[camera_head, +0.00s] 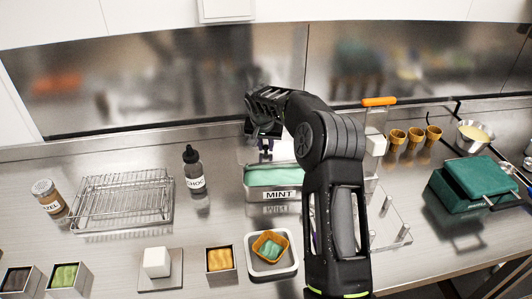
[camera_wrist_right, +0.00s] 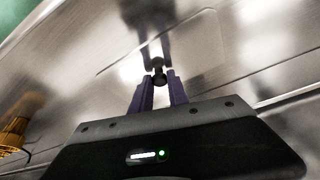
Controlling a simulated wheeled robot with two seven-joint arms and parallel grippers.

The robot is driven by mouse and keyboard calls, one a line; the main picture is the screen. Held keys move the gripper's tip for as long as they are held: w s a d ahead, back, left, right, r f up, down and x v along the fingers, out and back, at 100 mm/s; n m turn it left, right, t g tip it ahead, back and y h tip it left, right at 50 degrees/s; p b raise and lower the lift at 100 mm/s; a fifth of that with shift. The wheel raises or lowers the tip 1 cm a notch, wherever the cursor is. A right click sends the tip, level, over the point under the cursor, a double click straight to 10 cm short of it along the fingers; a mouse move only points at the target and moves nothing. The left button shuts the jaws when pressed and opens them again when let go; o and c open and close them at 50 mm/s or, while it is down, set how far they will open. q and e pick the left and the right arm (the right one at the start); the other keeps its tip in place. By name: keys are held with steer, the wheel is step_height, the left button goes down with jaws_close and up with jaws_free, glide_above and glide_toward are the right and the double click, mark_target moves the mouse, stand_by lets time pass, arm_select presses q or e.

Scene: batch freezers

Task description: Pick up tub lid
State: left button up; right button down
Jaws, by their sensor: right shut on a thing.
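The tub labelled MINT (camera_head: 258,190) stands in the middle of the counter in the head view, and its green contents show at the top. My right gripper (camera_head: 265,146) is over the back of this tub, partly hidden by its own wrist. In the right wrist view my right gripper (camera_wrist_right: 159,88) is shut on the dark knob (camera_wrist_right: 157,70) of the tub lid, between its purple fingers. The shiny metal around the knob is blurred, so the lid's edges are hard to tell. My left gripper is not in view.
A wire rack (camera_head: 125,200) and a dark sauce bottle (camera_head: 194,172) stand left of the tub. A white tray (camera_head: 288,268) with a waffle bowl (camera_head: 270,246) is in front. Cones (camera_head: 415,137), a metal bowl (camera_head: 474,138) and a green box (camera_head: 462,195) are to the right.

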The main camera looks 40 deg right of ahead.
mark_target(266, 148)
stand_by(0.4)
steer(key=shift+r, duration=0.5)
step_height(266, 148, up, 9)
steer(key=b, duration=0.1)
steer(key=shift+b, duration=0.4)
